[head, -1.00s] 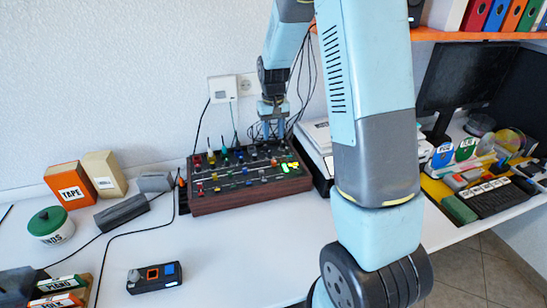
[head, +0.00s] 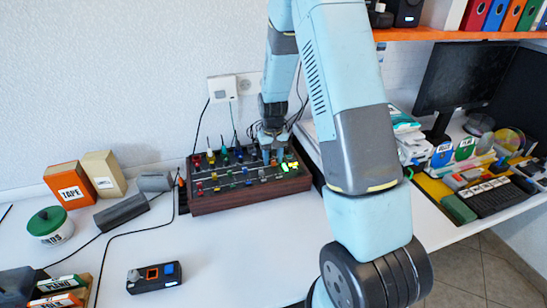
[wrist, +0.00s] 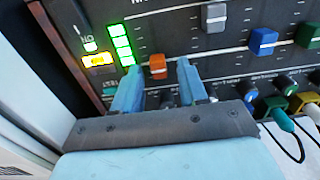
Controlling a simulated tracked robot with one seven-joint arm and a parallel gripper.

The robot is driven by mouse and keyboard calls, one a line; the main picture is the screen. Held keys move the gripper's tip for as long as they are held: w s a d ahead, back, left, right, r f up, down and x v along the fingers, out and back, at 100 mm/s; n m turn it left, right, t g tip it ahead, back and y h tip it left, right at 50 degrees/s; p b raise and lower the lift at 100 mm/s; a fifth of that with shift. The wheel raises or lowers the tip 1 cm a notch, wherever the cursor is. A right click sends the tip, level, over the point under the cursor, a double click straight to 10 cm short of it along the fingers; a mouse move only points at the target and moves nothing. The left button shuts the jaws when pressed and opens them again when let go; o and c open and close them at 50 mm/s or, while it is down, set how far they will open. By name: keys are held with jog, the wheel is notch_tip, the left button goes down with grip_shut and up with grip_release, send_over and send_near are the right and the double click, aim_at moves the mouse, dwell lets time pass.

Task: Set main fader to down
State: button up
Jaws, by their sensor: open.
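The mixer (head: 250,196) is a dark panel in a brown wooden case, standing on the white desk against the wall. In the wrist view an orange fader cap (wrist: 157,66), the one nearest the lit green level lights (wrist: 120,45), sits between my fingertips; I cannot read a label naming it as the main fader. My gripper (wrist: 159,72) is open, its two blue fingers on either side of the cap with gaps showing. In the head view my gripper (head: 272,158) is low over the mixer's back right, partly hidden by my wrist.
Grey (wrist: 215,17), blue (wrist: 263,41) and green (wrist: 308,35) fader caps stand to the right in the wrist view. Knobs and plugged cables (wrist: 282,120) lie close beside my fingers. A yellow lit button (wrist: 97,60) is at the left.

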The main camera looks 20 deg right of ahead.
grip_shut()
dwell(0.6)
